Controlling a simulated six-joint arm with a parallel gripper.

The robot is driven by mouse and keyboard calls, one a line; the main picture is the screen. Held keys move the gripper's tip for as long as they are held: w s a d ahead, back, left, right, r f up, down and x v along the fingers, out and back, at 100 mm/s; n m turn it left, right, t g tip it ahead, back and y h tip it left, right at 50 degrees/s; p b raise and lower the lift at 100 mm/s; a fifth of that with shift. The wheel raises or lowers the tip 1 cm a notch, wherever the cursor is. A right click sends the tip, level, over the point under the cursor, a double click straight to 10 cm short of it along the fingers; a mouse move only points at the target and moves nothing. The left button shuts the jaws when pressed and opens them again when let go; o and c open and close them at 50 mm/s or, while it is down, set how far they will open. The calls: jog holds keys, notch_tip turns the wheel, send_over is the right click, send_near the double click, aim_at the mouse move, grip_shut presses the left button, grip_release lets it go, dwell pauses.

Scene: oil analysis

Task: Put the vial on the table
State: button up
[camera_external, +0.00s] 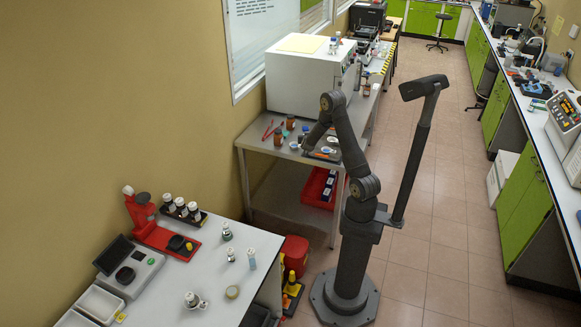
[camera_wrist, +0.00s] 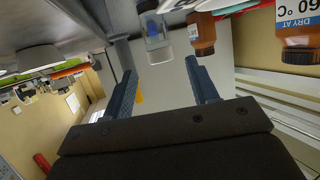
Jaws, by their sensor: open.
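My gripper (camera_external: 307,147) is low over the steel table, at the end of the bent arm. In the wrist view its two dark blue fingers (camera_wrist: 163,78) are spread, with nothing between them. The picture there is turned over. Several small vials also stand on the white front bench, one with a white cap (camera_external: 252,260). I cannot tell which vial the task names.
The steel table (camera_external: 262,146) carries amber bottles (camera_external: 278,138), also close by in the wrist view (camera_wrist: 202,36), and red tools (camera_external: 268,128). A large white instrument (camera_external: 305,80) stands behind. The white bench (camera_external: 215,262) holds a red stand, a vial rack (camera_external: 182,210) and a scale.

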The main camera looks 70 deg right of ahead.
jog(key=x, duration=0.4)
jog(key=shift+w+d+f, duration=0.15)
jog(key=shift+d+f, duration=0.05)
jog(key=c, duration=1.1)
jog(key=shift+r, duration=0.1)
jog(key=shift+c, duration=0.2)
